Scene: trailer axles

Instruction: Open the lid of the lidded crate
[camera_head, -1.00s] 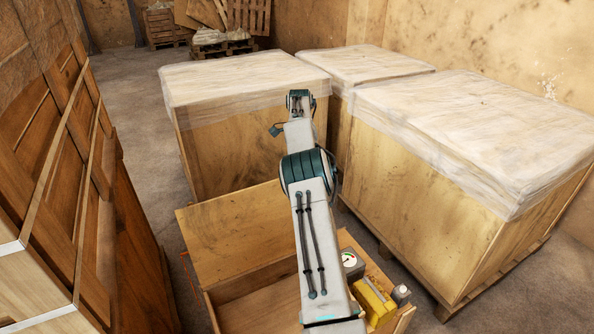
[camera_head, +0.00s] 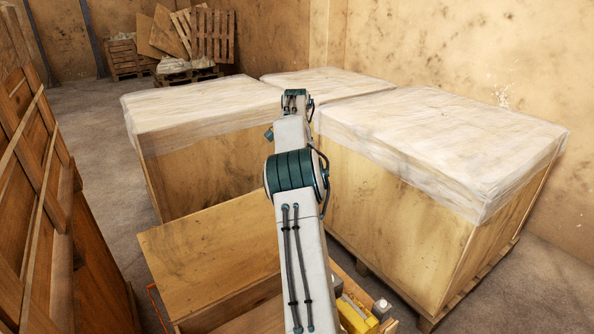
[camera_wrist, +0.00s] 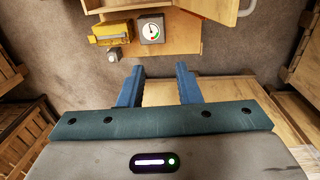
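The lidded crate (camera_head: 190,325) is a wooden box at the bottom of the head view. Its lid (camera_head: 205,250) stands raised at the far side, leaning back, and part of the inside shows. My arm hides the crate's right part. In the wrist view, the crate's side ledge (camera_wrist: 185,40) shows at the top. My gripper (camera_wrist: 159,85) is open and empty, its two blue fingers apart, with floor and a wooden surface behind them. It touches neither crate nor lid in that view. The head view does not show the fingers.
A yellow case (camera_wrist: 112,38), a gauge (camera_wrist: 152,29) and a small capped container (camera_wrist: 113,56) sit on the ledge. Large wrapped crates (camera_head: 430,200) stand behind and right. Wooden panels (camera_head: 40,200) line the left. Floor is clear between (camera_head: 90,150).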

